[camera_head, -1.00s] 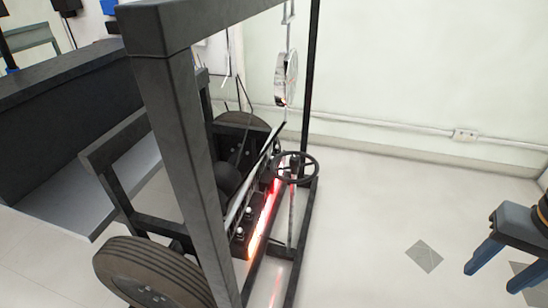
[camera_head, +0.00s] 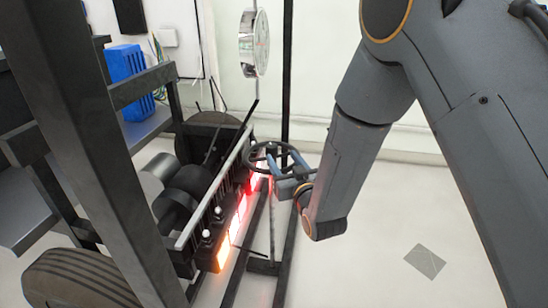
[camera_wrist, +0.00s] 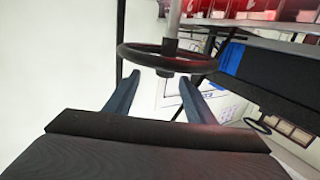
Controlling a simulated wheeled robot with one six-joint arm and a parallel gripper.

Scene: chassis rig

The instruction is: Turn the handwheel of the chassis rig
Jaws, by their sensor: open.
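The black handwheel (camera_head: 262,152) sits on an upright post at the rig's right side. In the wrist view the handwheel (camera_wrist: 150,60) is just beyond the fingertips, its hub between them in the picture. My gripper (camera_head: 284,172) is at the wheel's near right side, with its fingers spread; it also shows in the wrist view (camera_wrist: 160,80). I see nothing between the fingers, and I cannot tell whether they touch the rim. Part of the wheel is hidden behind my gripper in the head view.
The rig's dark frame post (camera_head: 100,170) stands at left, with a tyre (camera_head: 80,280) below. A row of red and orange lights (camera_head: 238,225) runs beside the wheel's post. A round dial (camera_head: 254,45) hangs above. Open floor (camera_head: 370,250) lies to the right.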

